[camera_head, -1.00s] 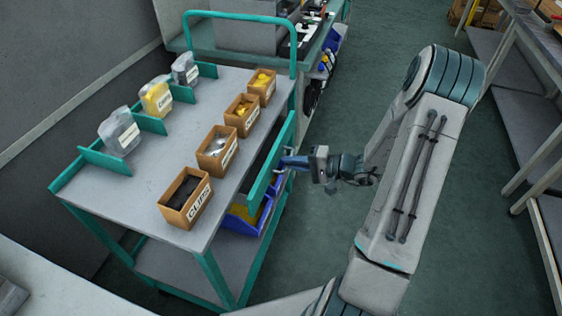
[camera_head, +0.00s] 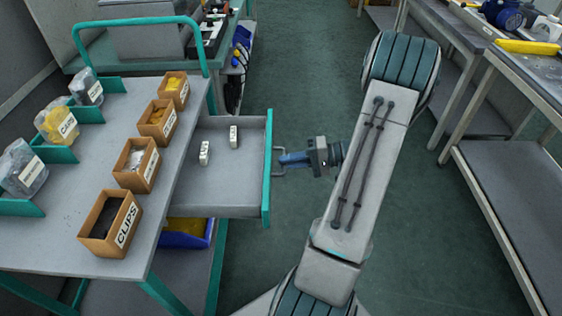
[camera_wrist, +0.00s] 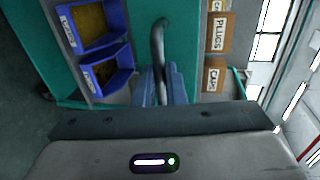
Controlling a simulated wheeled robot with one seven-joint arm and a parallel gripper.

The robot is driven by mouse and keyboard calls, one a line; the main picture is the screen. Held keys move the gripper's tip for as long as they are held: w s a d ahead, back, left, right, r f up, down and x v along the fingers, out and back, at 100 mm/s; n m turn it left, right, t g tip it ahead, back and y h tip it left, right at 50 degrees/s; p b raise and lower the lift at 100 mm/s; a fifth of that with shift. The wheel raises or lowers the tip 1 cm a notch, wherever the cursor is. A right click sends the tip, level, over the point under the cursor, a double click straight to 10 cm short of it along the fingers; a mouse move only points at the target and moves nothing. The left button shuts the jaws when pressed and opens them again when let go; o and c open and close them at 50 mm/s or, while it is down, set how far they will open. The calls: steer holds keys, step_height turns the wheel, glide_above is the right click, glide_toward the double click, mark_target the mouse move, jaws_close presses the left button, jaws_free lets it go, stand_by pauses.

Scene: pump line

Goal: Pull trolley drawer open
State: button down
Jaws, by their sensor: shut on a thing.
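The trolley (camera_head: 62,240) stands at the left in the head view, with a grey top and teal frame. Its drawer (camera_head: 225,188) is pulled out to the right, with a grey tray and a teal front (camera_head: 268,170). Two small white labelled items (camera_head: 233,136) and (camera_head: 204,152) stand in the drawer. My gripper (camera_head: 282,160) is shut on the drawer's grey bar handle (camera_head: 277,173). In the wrist view the handle (camera_wrist: 158,45) runs up from between the blue fingers (camera_wrist: 162,85), in front of the teal drawer front (camera_wrist: 180,50).
Cardboard boxes of small parts, one labelled clips (camera_head: 110,224), and clear bags (camera_head: 57,124) sit on the trolley top. A blue bin (camera_head: 188,233) is below the drawer. A workbench (camera_head: 520,180) stands at the right. The green floor between is clear.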

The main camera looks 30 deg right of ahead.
stand_by(0.3)
steer(key=c, duration=1.5)
jaws_free()
steer(key=shift+d, duration=0.1)
steer(key=v, duration=1.3)
steer(key=shift+s+d+r, duration=0.15)
steer(key=shift+s+d, duration=0.1)
steer(key=shift+d, duration=0.1)
steer(key=shift+a, duration=0.1)
